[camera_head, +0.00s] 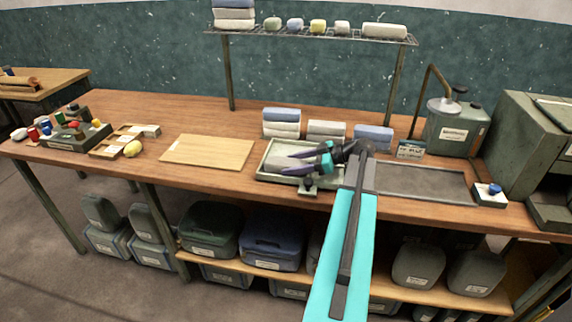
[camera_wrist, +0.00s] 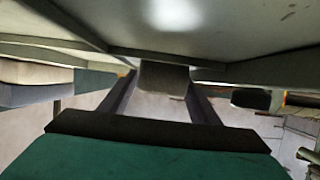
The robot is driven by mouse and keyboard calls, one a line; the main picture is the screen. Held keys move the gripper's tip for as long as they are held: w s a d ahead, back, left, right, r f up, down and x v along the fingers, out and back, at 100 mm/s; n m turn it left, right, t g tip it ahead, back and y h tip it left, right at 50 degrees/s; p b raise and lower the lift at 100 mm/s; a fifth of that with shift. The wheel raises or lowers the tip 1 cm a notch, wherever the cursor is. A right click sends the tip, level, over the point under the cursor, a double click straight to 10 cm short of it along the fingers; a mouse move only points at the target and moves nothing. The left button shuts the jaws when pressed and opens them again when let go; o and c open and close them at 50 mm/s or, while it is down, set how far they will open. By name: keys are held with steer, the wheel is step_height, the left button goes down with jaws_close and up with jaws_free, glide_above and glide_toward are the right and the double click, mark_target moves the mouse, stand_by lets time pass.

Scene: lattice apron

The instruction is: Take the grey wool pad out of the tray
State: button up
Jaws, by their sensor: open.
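The shallow pale grey-green tray (camera_head: 262,172) sits near the front of the bench. The grey wool pad (camera_head: 284,162) appears as a pale grey shape in it, partly covered by my fingers. My gripper (camera_head: 281,163) is open, reaching leftward low over the tray with its two dark fingers parted. In the wrist view my gripper (camera_wrist: 163,80) has its fingers to either side of a grey-brown block; I cannot tell whether this is the pad. Nothing is visibly clamped.
Folded cloth stacks (camera_head: 281,122) stand just behind the tray. A bare wooden board (camera_head: 208,151) lies to its left. A dark flat tray (camera_head: 422,182) and a canister (camera_head: 455,130) are to the right. A shelf rack (camera_head: 310,36) stands above.

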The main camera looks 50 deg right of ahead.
mark_target(291, 162)
steer(key=shift+w+a+f, duration=0.2)
steer(key=shift+w+a, duration=0.05)
steer(key=shift+w, duration=0.15)
steer(key=c, duration=0.8)
steer(key=shift+r, duration=0.15)
steer(key=shift+r+b, duration=0.95)
steer(key=shift+r, duration=3.9)
